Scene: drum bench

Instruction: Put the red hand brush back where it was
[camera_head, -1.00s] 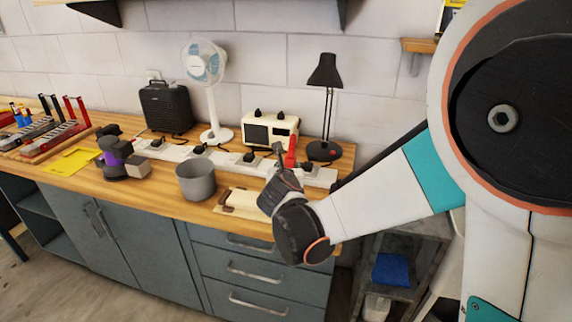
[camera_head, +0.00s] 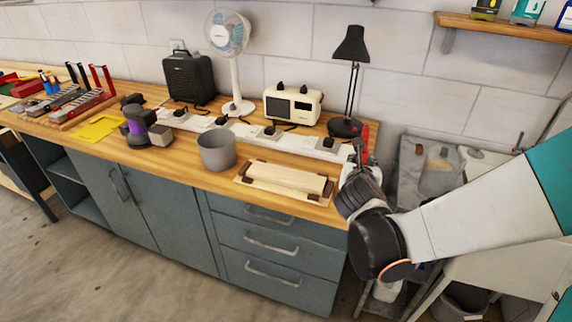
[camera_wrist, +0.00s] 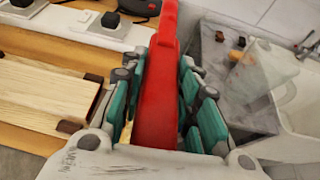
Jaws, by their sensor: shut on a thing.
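The red hand brush (camera_wrist: 158,95) is clamped between the teal-padded fingers of my gripper (camera_wrist: 165,110) in the wrist view. Its red body runs up and out of the top of that view, and I cannot see its bristles or far end. In the head view my gripper (camera_head: 362,165) is at the right end of the wooden bench, and only a small bit of red shows at its tip. The brush looks held clear of the bench top, by the bench's right edge.
A wooden tray (camera_head: 243,181) lies left of my gripper, with a grey pot (camera_head: 217,150) beyond it. A black lamp (camera_head: 345,126), a cream radio (camera_head: 292,103) and a white power strip (camera_head: 241,129) stand behind. A grey surface (camera_wrist: 236,87) and white sink (camera_wrist: 300,120) lie to the right.

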